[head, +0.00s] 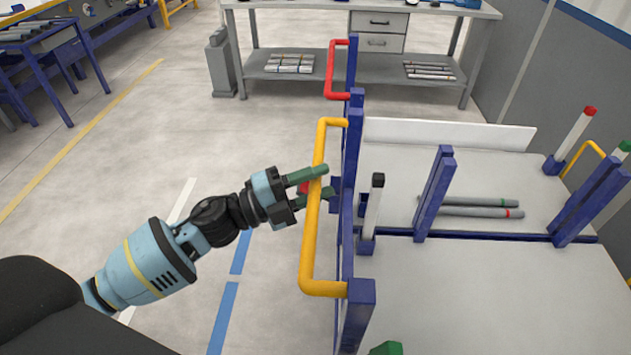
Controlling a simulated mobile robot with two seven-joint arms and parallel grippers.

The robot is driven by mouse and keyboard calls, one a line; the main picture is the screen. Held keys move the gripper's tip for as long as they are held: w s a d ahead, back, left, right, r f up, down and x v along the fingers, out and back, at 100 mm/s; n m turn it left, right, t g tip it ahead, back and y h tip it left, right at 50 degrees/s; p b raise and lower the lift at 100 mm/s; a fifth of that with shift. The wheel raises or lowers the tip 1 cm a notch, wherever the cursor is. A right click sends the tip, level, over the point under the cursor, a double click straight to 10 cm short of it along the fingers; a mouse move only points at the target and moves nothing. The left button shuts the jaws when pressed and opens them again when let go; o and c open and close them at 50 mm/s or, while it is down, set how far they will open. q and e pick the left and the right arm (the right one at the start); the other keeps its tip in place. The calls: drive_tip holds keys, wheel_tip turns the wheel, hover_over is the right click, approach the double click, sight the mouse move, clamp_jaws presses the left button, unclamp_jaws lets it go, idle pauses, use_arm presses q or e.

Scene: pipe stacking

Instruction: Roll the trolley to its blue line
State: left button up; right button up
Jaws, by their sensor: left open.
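The trolley has a blue frame and a grey deck (470,290). A yellow handle (307,235) runs along its left side. My left gripper (322,181) is open at the middle of this handle. Its green-tipped fingers reach across the yellow bar, one passing over it; whether they touch it I cannot tell. A blue line (222,318) in dashes lies on the floor left of the trolley, below my left arm. The trolley's wheels are hidden. My right gripper is not in view.
Grey pipes (468,207) lie on the deck between blue posts. A red handle (332,75) is farther along the left side. A grey workbench (300,82) stands behind the trolley. A white line (180,198) and clear floor lie left. A green piece at the bottom edge is unclear.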

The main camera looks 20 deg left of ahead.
use_arm(q)
clamp_jaws()
idle(0.3)
drive_tip(key=shift+a, duration=0.15)
